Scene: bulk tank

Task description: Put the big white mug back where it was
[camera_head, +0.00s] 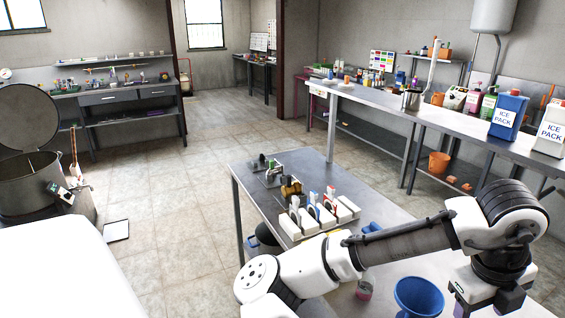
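I cannot make out a big white mug anywhere in the head view. My arm reaches across the lower right, and its end with my gripper (482,306) points down over the near table (258,200) at the bottom edge of the picture. The fingertips are cut off or hidden, so I cannot tell whether the gripper is open or shut, or whether it holds anything. My arm hides part of the near table.
A blue funnel-like vessel (419,297) stands left of my gripper. Several white-bodied items (311,222) stand in a row farther back on the table. A long bench (440,118) with ice pack bottles (508,116) runs along the right. A steel tank (30,178) stands left. The middle floor is clear.

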